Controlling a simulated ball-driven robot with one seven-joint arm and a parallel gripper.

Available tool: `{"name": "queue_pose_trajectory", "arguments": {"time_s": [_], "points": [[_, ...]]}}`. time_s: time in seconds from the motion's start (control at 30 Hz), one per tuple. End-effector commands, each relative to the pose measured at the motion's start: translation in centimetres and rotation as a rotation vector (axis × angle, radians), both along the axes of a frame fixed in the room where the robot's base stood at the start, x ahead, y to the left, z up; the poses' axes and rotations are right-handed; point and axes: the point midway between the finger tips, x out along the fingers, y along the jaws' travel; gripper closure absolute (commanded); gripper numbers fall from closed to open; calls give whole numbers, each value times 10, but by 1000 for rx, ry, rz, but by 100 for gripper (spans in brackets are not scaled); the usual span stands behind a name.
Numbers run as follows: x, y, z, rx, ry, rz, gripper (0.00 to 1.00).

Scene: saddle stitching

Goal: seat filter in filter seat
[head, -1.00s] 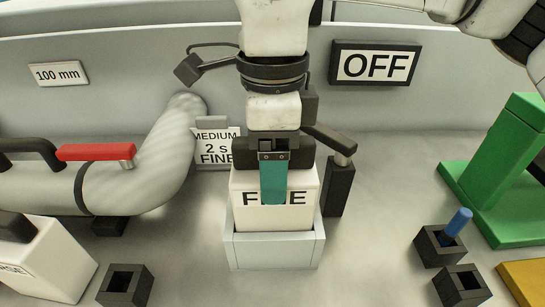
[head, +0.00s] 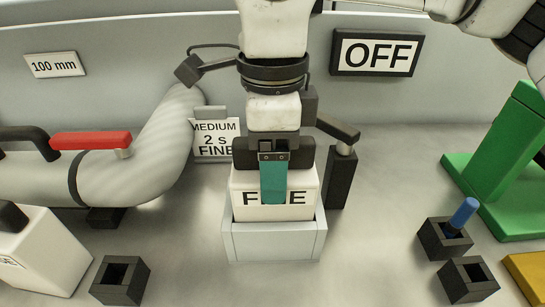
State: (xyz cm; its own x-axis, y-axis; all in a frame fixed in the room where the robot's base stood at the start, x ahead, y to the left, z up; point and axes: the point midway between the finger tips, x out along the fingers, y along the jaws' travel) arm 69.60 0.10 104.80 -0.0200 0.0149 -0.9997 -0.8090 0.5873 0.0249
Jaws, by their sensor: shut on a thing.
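The filter is a white block (head: 304,198) with black lettering, partly covered, that appears to read FINE. It stands upright inside the light grey filter seat (head: 275,241), with its upper part above the rim. My gripper (head: 273,185) is directly above and in front of it, pointing down, shut on the filter. A teal finger covers the middle of the lettering. Whether the filter touches the bottom of the seat is hidden by the seat's front wall.
A grey pipe with a red-handled valve (head: 91,140) lies left. Another white block (head: 40,255) is at lower left. Small black sockets (head: 121,281) stand at front left and right, one holding a blue peg (head: 464,212). A green stand (head: 497,165) is right. An OFF sign (head: 377,54) hangs behind.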

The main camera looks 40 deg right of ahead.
Motion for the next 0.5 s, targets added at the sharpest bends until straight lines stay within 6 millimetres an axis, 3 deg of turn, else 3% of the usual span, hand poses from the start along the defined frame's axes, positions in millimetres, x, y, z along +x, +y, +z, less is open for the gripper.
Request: {"name": "queue_pose_trajectory", "arguments": {"time_s": [0.5], "points": [[0,0,-12,1,-1,0,100]]}}
